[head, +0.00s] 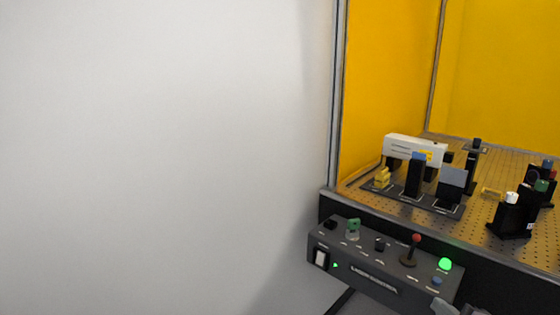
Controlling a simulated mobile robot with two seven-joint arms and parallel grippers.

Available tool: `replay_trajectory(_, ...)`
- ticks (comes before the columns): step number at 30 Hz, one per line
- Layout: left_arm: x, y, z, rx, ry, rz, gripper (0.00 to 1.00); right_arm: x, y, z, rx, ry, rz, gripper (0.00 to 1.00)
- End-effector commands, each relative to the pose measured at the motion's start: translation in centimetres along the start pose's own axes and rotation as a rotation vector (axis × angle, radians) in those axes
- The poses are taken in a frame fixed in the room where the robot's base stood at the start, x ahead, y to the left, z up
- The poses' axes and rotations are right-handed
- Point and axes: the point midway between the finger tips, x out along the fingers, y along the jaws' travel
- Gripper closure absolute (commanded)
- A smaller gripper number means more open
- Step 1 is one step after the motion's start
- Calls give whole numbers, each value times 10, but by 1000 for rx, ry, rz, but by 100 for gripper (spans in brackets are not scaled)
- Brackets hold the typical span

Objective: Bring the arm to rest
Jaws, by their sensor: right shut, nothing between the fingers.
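My right gripper (442,304) shows only in part, at the bottom edge of the head view, just below the right part of the control box (374,285). It is shut and nothing shows between its fingers. Most of my right arm is cut off by the frame edge. I cannot tell whether the gripper touches the box. My left gripper is not in view.
The dark box carries a red-topped joystick (410,250), a lit green button (445,264), a green key-like part (353,229) and a white rocker switch (321,258). Behind it, optics stand on a perforated board (400,222) inside yellow panels (388,80). A bare wall (150,140) fills the left.

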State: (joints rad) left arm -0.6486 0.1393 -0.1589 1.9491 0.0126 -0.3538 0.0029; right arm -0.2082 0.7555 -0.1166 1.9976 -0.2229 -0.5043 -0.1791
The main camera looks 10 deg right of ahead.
Motion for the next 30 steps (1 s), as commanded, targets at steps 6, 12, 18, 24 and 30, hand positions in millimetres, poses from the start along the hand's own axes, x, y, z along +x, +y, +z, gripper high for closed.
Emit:
replay_trajectory(6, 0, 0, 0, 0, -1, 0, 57, -46, -145, -9, 445, -52, -230, 100)
replay_trajectory(12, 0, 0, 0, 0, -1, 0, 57, -98, -233, -32, 804, -134, -357, 100)
replay_trajectory(18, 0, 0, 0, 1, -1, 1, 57, -127, -270, -48, 995, -192, -402, 100)
replay_trajectory(24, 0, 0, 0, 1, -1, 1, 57, -131, -275, -51, 1028, -202, -408, 100)
replay_trajectory(30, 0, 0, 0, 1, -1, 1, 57, -131, -275, -50, 1024, -201, -408, 100)
